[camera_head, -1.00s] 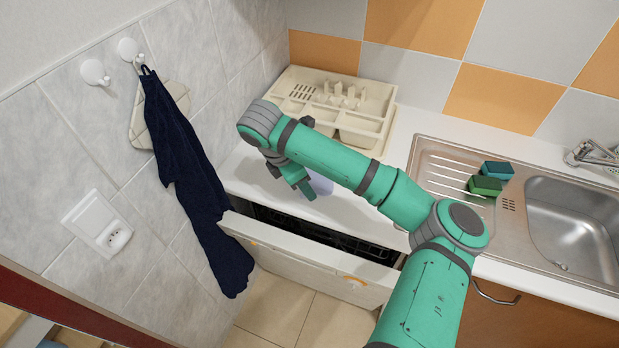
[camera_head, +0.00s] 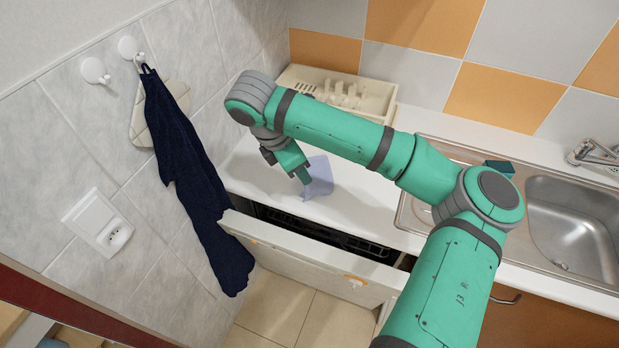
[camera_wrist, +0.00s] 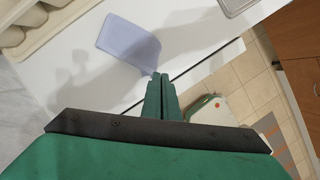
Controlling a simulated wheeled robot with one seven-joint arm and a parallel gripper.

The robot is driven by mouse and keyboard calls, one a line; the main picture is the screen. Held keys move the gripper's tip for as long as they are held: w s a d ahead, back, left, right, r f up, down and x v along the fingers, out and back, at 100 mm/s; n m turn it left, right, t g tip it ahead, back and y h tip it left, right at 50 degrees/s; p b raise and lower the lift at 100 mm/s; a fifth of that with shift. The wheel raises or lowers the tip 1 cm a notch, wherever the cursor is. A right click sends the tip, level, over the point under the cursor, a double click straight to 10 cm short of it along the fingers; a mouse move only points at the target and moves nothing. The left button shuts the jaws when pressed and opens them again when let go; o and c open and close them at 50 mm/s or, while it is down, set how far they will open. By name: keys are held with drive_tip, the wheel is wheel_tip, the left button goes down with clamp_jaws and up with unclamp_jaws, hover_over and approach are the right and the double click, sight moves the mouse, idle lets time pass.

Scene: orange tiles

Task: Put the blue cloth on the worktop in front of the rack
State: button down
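The light blue cloth (camera_head: 320,176) is on the worktop (camera_head: 352,208) side of the rack, partly behind my fingers. In the wrist view the cloth (camera_wrist: 128,42) is spread out, and one corner narrows to my fingertips. My gripper (camera_head: 305,179) points down over the worktop near its front edge. In the wrist view the fingers of my gripper (camera_wrist: 160,76) are together at that corner and look shut on it. The beige rack (camera_head: 372,98) stands behind against the tiled wall, its front partly hidden by my arm.
A dark navy towel (camera_head: 190,165) hangs from a wall hook at the left. An open dishwasher door (camera_head: 300,262) juts out below the worktop. The steel sink (camera_head: 575,225) is at the right, with a green sponge (camera_head: 498,167) behind my arm.

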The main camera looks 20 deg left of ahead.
drive_tip(key=w+f, duration=0.1)
drive_tip(key=w+a+f, duration=0.1)
drive_tip(key=f, duration=0.1)
drive_tip(key=w+f, duration=0.1)
drive_tip(key=shift+w+a+f, duration=0.2)
drive_tip(key=shift+a, duration=0.15)
drive_tip(key=shift+f, duration=0.7)
drive_tip(key=shift+f+p, duration=0.3)
drive_tip(key=shift+f, duration=1.8)
wheel_tip(320, 180, up, 9)
